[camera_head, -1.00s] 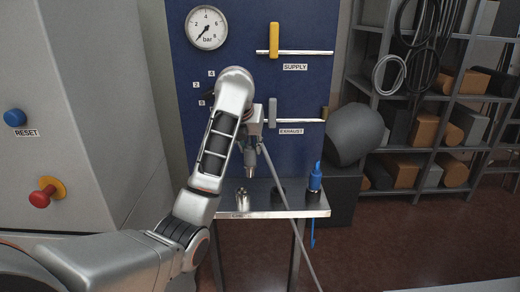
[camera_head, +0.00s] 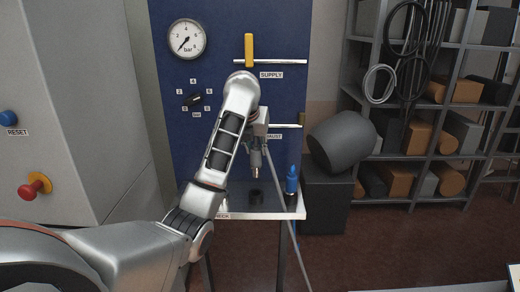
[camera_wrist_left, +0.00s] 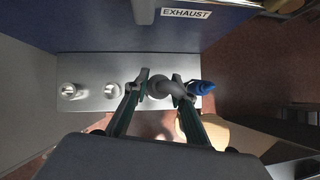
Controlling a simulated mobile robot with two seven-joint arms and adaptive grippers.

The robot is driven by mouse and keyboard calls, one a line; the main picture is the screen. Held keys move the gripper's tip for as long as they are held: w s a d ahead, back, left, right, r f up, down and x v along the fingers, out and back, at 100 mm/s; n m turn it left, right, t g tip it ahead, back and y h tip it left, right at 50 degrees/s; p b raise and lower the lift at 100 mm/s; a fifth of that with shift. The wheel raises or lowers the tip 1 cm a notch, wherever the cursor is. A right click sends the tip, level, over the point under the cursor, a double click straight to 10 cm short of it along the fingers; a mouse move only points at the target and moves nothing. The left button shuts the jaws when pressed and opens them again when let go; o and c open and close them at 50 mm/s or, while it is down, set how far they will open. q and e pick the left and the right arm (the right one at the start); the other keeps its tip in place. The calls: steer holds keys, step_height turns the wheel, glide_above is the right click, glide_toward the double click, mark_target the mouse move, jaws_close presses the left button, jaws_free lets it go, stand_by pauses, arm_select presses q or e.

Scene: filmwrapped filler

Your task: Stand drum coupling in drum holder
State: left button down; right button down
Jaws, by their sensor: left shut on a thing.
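My left gripper (camera_head: 256,150) is shut on the drum coupling (camera_head: 257,170), a grey metal piece with its narrow tip pointing down. A grey hose (camera_head: 285,220) runs from it down past the shelf. In the head view the coupling hangs above a short dark holder (camera_head: 256,197) on the metal shelf, with a gap between. I cannot read which holder is the drum holder. In the left wrist view the grey coupling (camera_wrist_left: 165,88) lies between the fingers and hides what is beneath. My right gripper is not in view.
A blue coupling (camera_head: 292,180) stands in a holder at the shelf's right end. Two silver round fittings (camera_wrist_left: 70,91) (camera_wrist_left: 112,90) stand on the shelf (camera_wrist_left: 90,68) at left. The blue panel (camera_head: 280,95) with gauge and valves rises behind. A grey drum-shaped thing (camera_head: 340,142) is to the right.

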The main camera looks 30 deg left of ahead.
mark_target(255, 172)
arm_select(q)
steer(key=shift+a, duration=0.15)
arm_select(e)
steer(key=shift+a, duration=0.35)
arm_select(q)
steer(key=shift+f, duration=1.1)
steer(key=shift+f+b, duration=0.35)
steer(key=shift+f, duration=1.45)
steer(key=shift+f+b, duration=0.45)
steer(key=shift+f, duration=1.45)
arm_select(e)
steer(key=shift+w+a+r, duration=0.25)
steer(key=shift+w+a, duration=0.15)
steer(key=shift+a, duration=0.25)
arm_select(q)
steer(key=shift+f+p, duration=0.35)
steer(key=shift+p, duration=0.25)
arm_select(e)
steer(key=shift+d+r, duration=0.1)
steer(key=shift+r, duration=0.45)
